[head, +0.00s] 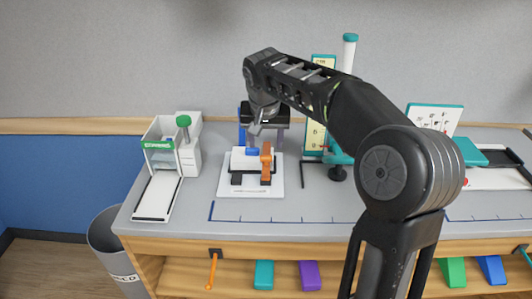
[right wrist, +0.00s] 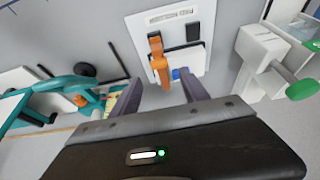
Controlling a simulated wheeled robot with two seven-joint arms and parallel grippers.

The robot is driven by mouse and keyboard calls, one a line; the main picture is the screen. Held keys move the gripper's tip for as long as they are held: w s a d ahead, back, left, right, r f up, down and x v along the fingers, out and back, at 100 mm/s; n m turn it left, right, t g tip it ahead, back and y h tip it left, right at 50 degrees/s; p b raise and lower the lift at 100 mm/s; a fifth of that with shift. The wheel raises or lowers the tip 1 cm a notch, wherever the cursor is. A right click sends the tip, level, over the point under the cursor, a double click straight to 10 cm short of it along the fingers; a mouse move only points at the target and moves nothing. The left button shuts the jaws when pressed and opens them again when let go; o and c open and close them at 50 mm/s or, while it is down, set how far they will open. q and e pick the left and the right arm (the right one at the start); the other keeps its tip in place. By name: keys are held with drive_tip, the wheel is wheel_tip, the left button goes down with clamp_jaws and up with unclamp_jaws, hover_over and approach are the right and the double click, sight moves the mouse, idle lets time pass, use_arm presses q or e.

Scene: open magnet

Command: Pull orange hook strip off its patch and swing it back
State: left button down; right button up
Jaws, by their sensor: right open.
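The orange hook strip (head: 266,163) stands on a white base plate (head: 235,190) at the left middle of the bench. In the right wrist view the strip (right wrist: 158,62) lies ahead of and roughly between my finger tips, and no finger is seen closed on it. A dark pad (head: 237,179) lies on the plate left of the strip, and a blue piece (head: 252,152) sits behind. Whether the strip touches its patch cannot be told. My right gripper (right wrist: 158,86) is open and empty; in the head view it hangs just behind the plate, partly hidden by its wrist. My left gripper is not in view.
A white-green device with a ramp (head: 158,195) stands to the left. A teal-based stand with a tall white tube (head: 348,62) and a yellow scale panel (head: 319,125) are behind right. A thin black rod (head: 303,174) stands right of the plate. The bench front is clear.

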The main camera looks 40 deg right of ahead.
sight(266, 158)
drive_tip(key=x, duration=0.6)
drive_tip(key=shift+w+d+f+p, duration=0.1)
drive_tip(key=shift+f+p, duration=0.25)
drive_tip(key=shift+f, duration=0.05)
drive_tip(key=shift+c, duration=0.4)
clamp_jaws()
idle(0.6)
